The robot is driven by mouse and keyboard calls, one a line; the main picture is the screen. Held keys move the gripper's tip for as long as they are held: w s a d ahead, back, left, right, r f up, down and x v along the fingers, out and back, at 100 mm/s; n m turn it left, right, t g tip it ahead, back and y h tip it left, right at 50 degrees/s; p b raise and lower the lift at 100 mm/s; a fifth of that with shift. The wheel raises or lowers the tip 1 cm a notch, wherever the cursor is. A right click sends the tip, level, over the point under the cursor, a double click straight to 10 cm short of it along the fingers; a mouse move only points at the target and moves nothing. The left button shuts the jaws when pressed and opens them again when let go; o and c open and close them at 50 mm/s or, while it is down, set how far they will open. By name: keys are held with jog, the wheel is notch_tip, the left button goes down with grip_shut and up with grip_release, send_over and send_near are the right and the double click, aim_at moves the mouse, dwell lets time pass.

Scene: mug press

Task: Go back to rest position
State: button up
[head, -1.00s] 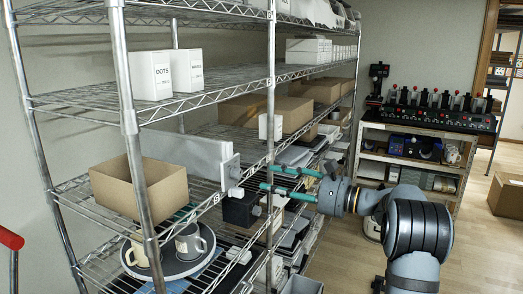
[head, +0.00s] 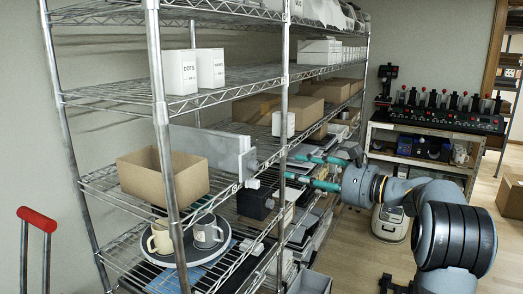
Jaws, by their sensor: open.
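My gripper (head: 300,168) shows in the head view with its two teal-tipped fingers apart and nothing between them. It points left toward the front of the wire shelf rack (head: 286,90). The fingertips are near a rack post and a grey-white panel box (head: 212,148) on the middle shelf; whether they touch anything cannot be told. A cream mug (head: 160,240) and a grey mug (head: 207,234) stand on a dark round tray (head: 190,257) on a lower shelf, left of and below my gripper.
An open cardboard box (head: 190,182) sits on the middle shelf. White boxes (head: 195,70) stand above. A press bench (head: 430,140) is at the back right, with a pale machine (head: 391,224) on the floor. A red-handled trolley (head: 37,219) is at left.

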jog(key=d+m+t+h, duration=0.1)
jog(key=d, duration=0.6)
jog(key=shift+s+d+r, duration=0.2)
jog(key=shift+d, duration=0.1)
dwell(0.7)
